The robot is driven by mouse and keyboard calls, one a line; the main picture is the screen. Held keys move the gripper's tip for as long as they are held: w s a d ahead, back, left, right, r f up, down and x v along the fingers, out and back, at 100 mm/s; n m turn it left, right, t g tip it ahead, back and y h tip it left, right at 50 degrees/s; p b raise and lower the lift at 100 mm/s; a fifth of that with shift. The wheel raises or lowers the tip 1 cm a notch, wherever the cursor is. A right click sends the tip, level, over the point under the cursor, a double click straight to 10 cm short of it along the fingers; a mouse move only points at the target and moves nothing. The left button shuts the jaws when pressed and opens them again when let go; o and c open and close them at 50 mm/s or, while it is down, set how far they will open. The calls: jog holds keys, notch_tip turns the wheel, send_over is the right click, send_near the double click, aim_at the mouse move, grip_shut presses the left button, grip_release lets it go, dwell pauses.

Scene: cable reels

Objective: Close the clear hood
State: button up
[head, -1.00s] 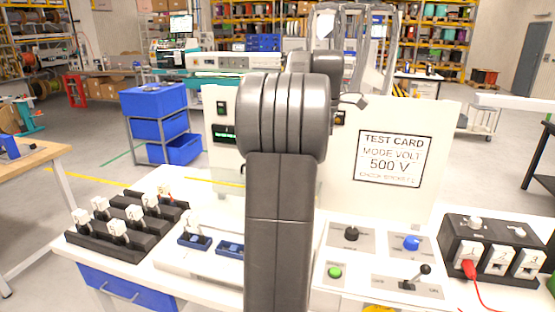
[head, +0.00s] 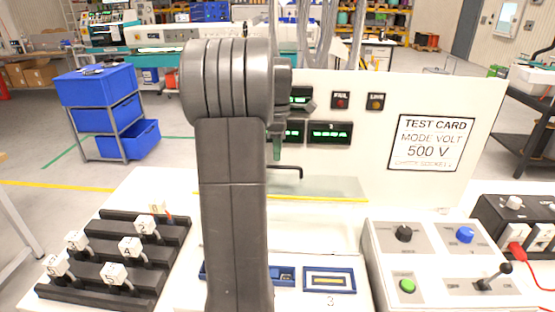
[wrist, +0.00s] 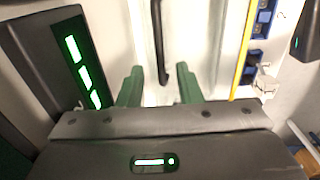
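The clear hood (head: 335,187) is a transparent panel with a yellow edge, in front of the white tester panel in the head view. Its black handle (head: 290,168) stands out beside my arm. In the wrist view the handle (wrist: 158,45) is a dark bar ahead of and between my fingertips, and the hood's yellow edge (wrist: 241,55) runs along the right. My gripper (wrist: 159,85) has its two green fingers spread apart with nothing held. In the head view my gripper (head: 276,147) is partly behind my arm, just above the handle. My arm hides the hood's left part.
A control box (head: 440,255) with knobs, a green button and a lever stands at the right. Black racks (head: 115,262) with numbered white plugs stand at the left. Blue-framed sockets (head: 329,280) lie in front of the hood. A red-cabled black box (head: 515,225) is far right.

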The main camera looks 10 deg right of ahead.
jog(key=shift+f, duration=2.05)
grip_shut()
